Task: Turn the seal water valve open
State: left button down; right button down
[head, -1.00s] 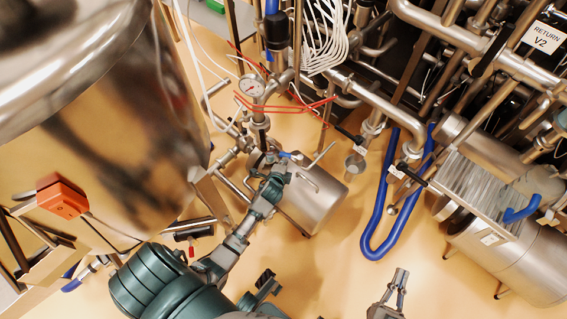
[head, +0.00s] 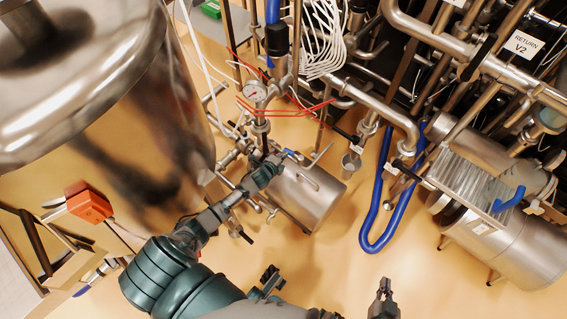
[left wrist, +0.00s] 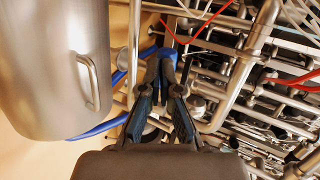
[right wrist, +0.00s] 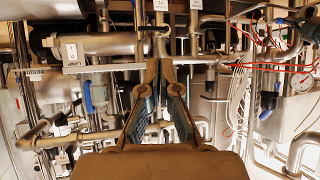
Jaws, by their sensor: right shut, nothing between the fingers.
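A small blue valve lever (head: 292,154) shows on the pipework beside the steel vessel in the head view; I cannot read a label marking it as the seal water valve. My left gripper (head: 274,162) is at this pipework, just left of the blue lever. In the left wrist view its fingertips (left wrist: 164,58) are close together, with blue parts right behind them; whether they touch or hold anything is unclear. My right gripper (head: 383,288) is shut and empty over the floor at the bottom of the head view; its fingers (right wrist: 162,66) meet in the right wrist view.
A large steel tank (head: 85,90) fills the left. A small steel vessel (head: 312,192) stands behind the left gripper. A pressure gauge (head: 255,92) and red cables are above it. A blue hose (head: 368,215) loops over the floor to the right. The floor in front is clear.

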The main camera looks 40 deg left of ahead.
pick_arm(q)
jog(key=shift+w+d+r, duration=0.1)
jog(key=shift+w+d, duration=0.05)
jog(key=shift+w, duration=0.15)
pick_arm(e)
jog(key=shift+s+d+f+g, duration=0.15)
jog(key=shift+d+f+g, duration=0.2)
jog(key=shift+d, duration=0.1)
jog(key=shift+a, duration=0.15)
